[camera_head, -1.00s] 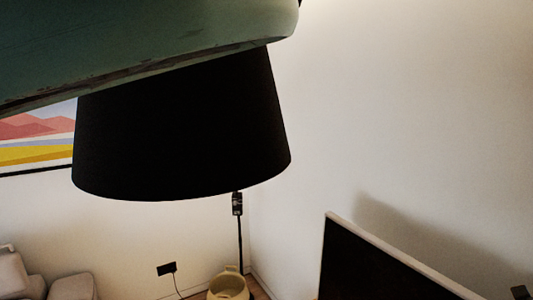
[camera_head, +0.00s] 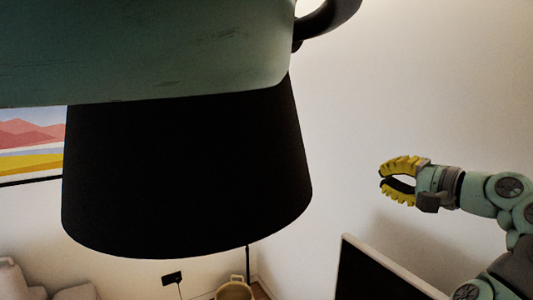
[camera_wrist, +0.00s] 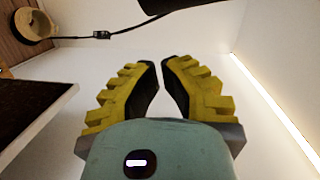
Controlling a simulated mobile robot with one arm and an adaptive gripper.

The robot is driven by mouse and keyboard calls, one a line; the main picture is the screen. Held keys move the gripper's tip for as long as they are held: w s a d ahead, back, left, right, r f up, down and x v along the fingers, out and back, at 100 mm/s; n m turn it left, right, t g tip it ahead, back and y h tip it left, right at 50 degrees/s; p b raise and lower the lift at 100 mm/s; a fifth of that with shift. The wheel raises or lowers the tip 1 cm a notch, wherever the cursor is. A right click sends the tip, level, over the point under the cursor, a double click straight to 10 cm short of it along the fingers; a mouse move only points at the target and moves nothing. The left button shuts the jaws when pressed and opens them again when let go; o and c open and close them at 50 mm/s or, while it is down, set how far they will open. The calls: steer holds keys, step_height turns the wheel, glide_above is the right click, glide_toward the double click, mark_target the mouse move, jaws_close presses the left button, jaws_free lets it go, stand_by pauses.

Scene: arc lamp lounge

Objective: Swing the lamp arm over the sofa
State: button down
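The black lampshade (camera_head: 185,185) hangs large in the middle of the head view, its upper part hidden behind a green part of mine. A curved black piece (camera_head: 325,22) shows at the top; I cannot tell whether it is the lamp arm. Part of the grey sofa (camera_head: 75,293) shows at the lower left. My gripper (camera_head: 380,173) is to the right of the shade, apart from it, its yellow fingers pointing left. In the wrist view its fingertips (camera_wrist: 160,63) are a little apart with nothing between them. A dark edge (camera_wrist: 170,5), perhaps the shade, shows above.
A dark panel with a pale edge (camera_head: 380,272) stands below my gripper. A framed picture (camera_head: 30,145) hangs on the left wall.

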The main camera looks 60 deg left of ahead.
steer(key=s+a+f, duration=0.1)
steer(key=s+a, duration=0.1)
steer(key=a, duration=0.4)
steer(key=s+a+f+g, duration=0.1)
steer(key=s+a, duration=0.2)
steer(key=a, duration=0.3)
steer(key=shift+s+a+f+n, duration=0.15)
steer(key=shift+s+a+n, duration=0.15)
steer(key=shift+s+n, duration=0.1)
